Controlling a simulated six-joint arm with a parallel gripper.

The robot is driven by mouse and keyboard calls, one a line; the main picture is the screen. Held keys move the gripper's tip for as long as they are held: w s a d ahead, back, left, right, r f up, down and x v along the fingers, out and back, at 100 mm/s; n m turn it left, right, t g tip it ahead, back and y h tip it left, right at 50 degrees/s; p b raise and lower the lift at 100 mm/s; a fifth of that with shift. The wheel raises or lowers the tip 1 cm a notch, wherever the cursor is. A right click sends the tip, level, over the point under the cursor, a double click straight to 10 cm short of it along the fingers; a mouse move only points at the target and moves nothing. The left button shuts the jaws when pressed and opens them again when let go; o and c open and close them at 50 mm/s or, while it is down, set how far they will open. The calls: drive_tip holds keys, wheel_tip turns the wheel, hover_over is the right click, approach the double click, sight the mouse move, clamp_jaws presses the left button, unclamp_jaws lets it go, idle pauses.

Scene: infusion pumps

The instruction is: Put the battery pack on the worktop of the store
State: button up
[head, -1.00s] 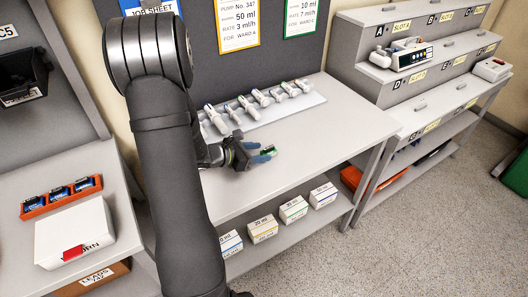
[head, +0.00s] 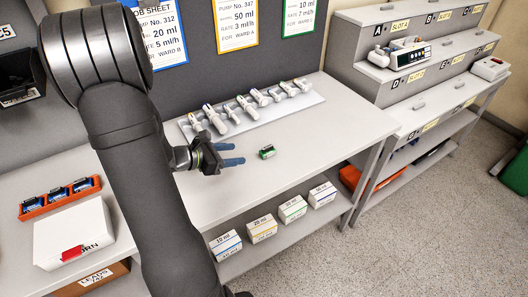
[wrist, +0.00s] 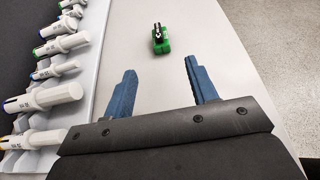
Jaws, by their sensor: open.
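The battery pack (head: 267,152) is a small green block with a dark and light top. It lies on the white worktop (head: 300,150), in front of the row of syringes. It also shows in the wrist view (wrist: 160,40), beyond the fingertips and between their lines. My gripper (head: 232,162) is open and empty, to the left of the pack and apart from it. Its two blue fingers (wrist: 160,75) are spread wide in the wrist view, with bare worktop between them.
A rack of several white syringes (head: 250,108) stands along the back of the worktop. Boxes (head: 262,228) sit on the shelf below. Stepped shelving with a pump (head: 405,55) stands at right. An orange tray of blue packs (head: 60,198) and a white bin (head: 75,235) are at left.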

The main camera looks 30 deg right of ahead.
sight(263, 149)
drive_tip(key=shift+w+a+r, duration=0.25)
drive_tip(key=shift+a+r, duration=0.75)
drive_tip(key=shift+a, duration=0.2)
drive_tip(key=x, duration=1.2)
drive_tip(key=shift+s+x, duration=0.15)
drive_tip(key=shift+x, duration=1.15)
drive_tip(key=shift+s+x, duration=0.15)
drive_tip(key=shift+x, duration=1.15)
clamp_jaws()
drive_tip(key=shift+r, duration=0.1)
